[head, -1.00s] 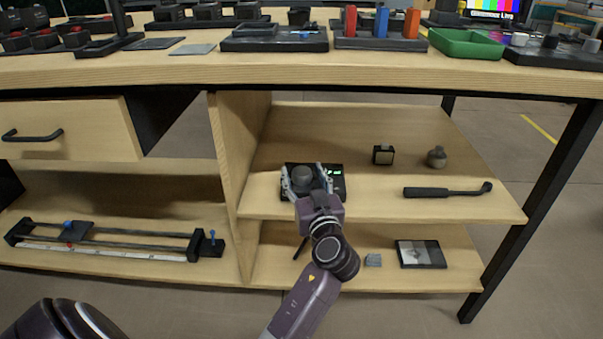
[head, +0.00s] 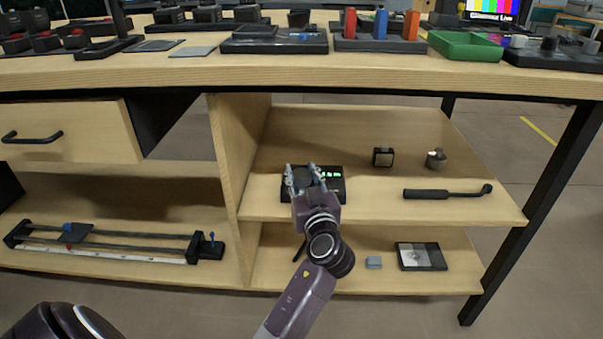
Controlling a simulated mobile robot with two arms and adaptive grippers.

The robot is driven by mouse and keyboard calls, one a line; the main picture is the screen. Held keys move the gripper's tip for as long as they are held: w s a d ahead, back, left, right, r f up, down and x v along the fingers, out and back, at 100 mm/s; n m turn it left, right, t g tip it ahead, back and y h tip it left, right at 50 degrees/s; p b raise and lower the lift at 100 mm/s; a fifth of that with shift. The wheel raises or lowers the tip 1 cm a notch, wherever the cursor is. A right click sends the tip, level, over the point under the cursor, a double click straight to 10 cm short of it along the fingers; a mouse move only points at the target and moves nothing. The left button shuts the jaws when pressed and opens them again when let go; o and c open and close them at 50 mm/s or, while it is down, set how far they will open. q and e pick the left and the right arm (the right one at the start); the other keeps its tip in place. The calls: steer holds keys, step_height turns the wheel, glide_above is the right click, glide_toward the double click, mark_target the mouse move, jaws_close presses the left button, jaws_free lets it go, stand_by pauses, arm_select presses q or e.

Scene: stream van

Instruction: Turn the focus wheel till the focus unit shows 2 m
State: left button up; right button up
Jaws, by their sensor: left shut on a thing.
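The focus unit (head: 335,192) is a flat black box on the upper shelf under the bench. Its small display (head: 331,174) is lit with green digits, too small to read surely. The focus wheel (head: 303,178) is a dark round knob on the left part of the unit. My left gripper (head: 303,172) reaches in from the front with its fingers on either side of the wheel, shut on it. The gripper and wrist cover the front left of the unit. My right gripper is not in view.
On the same shelf are a small black-framed block (head: 383,157), a round grey object (head: 436,159) and a black rod-like tool (head: 446,193). A wooden divider (head: 231,170) stands close to the left. The bench top (head: 300,75) overhangs above.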

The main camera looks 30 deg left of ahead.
mark_target(304, 179)
arm_select(q)
steer(key=shift+m+t+h, duration=0.3)
steer(key=shift+h, duration=0.1)
steer(key=o, duration=1.2)
steer(key=shift+c, duration=0.2)
steer(key=v, duration=0.7)
steer(key=shift+s+d, duration=0.15)
steer(key=shift+s, duration=0.05)
